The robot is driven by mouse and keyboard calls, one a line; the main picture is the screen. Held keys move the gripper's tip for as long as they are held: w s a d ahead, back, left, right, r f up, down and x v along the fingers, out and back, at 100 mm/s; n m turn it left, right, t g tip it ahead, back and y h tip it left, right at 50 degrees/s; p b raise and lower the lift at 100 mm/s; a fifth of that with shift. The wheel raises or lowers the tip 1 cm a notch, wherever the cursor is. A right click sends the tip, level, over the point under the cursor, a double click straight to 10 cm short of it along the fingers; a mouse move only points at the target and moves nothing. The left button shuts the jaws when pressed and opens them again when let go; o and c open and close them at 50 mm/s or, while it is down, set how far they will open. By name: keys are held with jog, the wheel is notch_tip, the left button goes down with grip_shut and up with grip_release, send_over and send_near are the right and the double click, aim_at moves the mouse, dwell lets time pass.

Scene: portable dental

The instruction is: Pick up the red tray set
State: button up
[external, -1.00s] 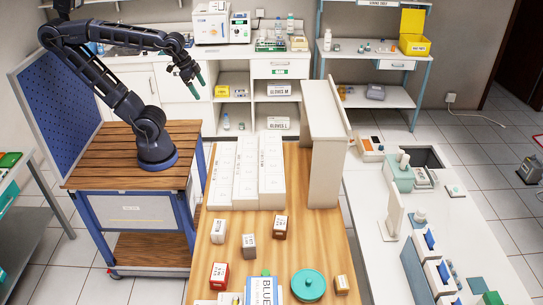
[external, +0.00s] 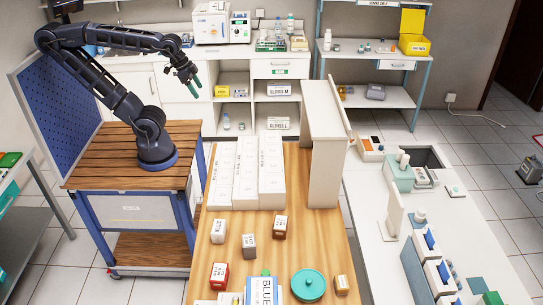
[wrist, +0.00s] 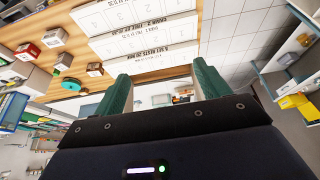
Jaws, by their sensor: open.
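A small red box with a white label (external: 219,275) stands on the wooden table, near its front left; it is the only red item I see there. Whether it is the red tray set I cannot tell, as the label is too small to read. It seems to show at the upper left of the wrist view (wrist: 27,51). My gripper (external: 194,86) is up in the air behind and left of the table, far from the red box. Its green fingers (wrist: 160,85) are apart with nothing between them.
White (external: 218,231), grey (external: 249,246) and brown (external: 280,227) boxes stand near the red one. Long white numbered blocks (external: 245,175) and a tall beige panel (external: 323,160) fill the table's back.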

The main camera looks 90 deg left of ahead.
jog(key=w+d+f+n+g+h, duration=0.1)
jog(key=w+d+f+n, duration=0.15)
jog(key=w+d, duration=0.5)
jog(key=w+d+f+n+h, duration=0.1)
jog(key=w+d+n, duration=0.3)
jog(key=d, duration=0.7)
jog(key=w+d+f+n+g+h, duration=0.1)
jog(key=w+d+f+n, duration=0.1)
jog(key=w+d, duration=0.6)
jog(key=n+g+h, duration=0.1)
jog(key=n+g, duration=0.2)
jog(key=n, duration=0.5)
send_near(219, 272)
jog(key=shift+n, duration=0.25)
jog(key=shift+x, duration=5.2)
jog(key=shift+h, duration=0.3)
jog(key=c, duration=1.2)
jog(key=shift+r, duration=0.1)
